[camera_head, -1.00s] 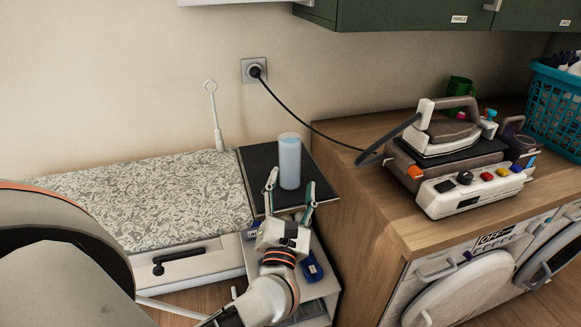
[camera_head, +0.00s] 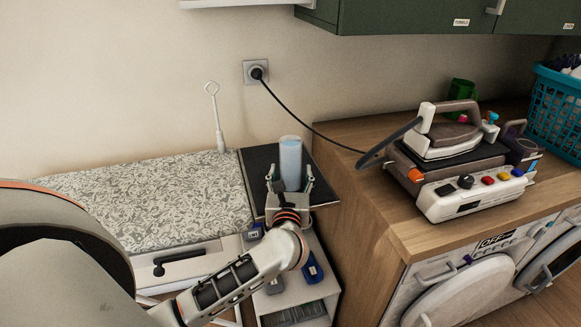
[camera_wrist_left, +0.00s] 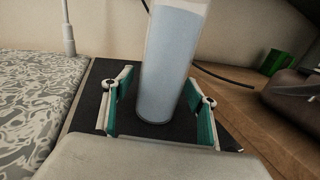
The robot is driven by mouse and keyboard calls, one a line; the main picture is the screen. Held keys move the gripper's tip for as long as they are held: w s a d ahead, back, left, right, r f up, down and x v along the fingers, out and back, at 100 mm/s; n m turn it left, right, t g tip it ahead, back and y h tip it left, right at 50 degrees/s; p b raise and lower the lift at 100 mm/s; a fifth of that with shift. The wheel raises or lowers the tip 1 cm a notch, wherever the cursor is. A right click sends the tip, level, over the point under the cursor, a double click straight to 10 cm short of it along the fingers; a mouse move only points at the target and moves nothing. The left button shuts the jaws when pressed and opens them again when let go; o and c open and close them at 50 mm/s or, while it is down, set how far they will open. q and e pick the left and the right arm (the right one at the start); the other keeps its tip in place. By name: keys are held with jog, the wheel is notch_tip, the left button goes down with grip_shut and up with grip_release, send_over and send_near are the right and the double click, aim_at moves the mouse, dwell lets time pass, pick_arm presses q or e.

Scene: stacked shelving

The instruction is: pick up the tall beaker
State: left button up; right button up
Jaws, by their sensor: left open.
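The tall beaker (camera_head: 290,160) is a clear cylinder filled with pale blue. It stands upright on a black mat (camera_head: 257,163) on top of a small shelf unit. My left gripper (camera_head: 290,180) is open, with one finger on each side of the beaker's lower part. In the left wrist view the beaker (camera_wrist_left: 168,65) stands between the green-padded fingers of the gripper (camera_wrist_left: 160,105), with a visible gap on the left; on the right the finger is close to it. My right gripper is not in view.
A patterned ironing surface (camera_head: 150,195) lies to the left, with a white upright rod (camera_head: 217,120) behind. To the right, a higher wooden counter (camera_head: 385,205) carries an iron (camera_head: 448,130) on its station. Its black cord (camera_head: 310,128) runs to the wall socket behind the beaker.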

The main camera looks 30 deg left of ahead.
aim_at(290, 151)
pick_arm(q)
jog(key=c, duration=1.5)
jog(key=shift+r, duration=0.1)
jog(key=shift+r, duration=0.1)
jog(key=shift+r+p, duration=0.7)
jog(key=shift+r, duration=3.65)
notch_tip(290, 151, up, 11)
jog(key=p, duration=0.1)
